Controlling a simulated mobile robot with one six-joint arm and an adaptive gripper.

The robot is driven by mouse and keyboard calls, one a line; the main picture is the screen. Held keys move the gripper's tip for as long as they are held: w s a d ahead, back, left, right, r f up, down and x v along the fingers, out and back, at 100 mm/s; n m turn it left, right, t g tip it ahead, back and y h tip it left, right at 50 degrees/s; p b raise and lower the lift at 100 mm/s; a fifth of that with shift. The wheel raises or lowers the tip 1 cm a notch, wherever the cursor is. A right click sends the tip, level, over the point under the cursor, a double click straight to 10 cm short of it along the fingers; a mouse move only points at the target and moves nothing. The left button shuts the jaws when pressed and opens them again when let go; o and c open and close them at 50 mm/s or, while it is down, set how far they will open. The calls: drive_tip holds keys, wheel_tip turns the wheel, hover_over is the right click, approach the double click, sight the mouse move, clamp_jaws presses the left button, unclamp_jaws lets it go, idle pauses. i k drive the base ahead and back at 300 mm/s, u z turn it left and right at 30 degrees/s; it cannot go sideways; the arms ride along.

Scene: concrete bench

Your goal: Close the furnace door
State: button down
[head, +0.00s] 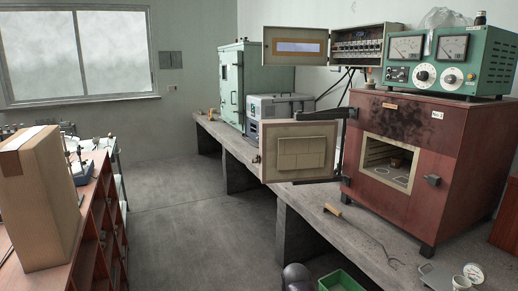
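The red-brown furnace (447,145) stands on the concrete bench at the right. Its door (300,131) is wide open, swung out to the left on a dark hinge arm (346,140), with its pale brick-lined inner face showing. The furnace opening (370,152) is uncovered, and a small brown object (397,163) sits inside. A dark latch (432,180) is on the furnace front, right of the opening. My gripper is not in view.
A wooden-handled hooked tool (360,232) lies on the bench in front of the furnace. A white cup (474,272) is near the front right. A green tray (342,281) is below the bench edge. Grey instruments (280,106) stand behind the door.

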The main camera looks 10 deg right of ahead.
sight(300, 150)
drive_tip(key=i, duration=0.95)
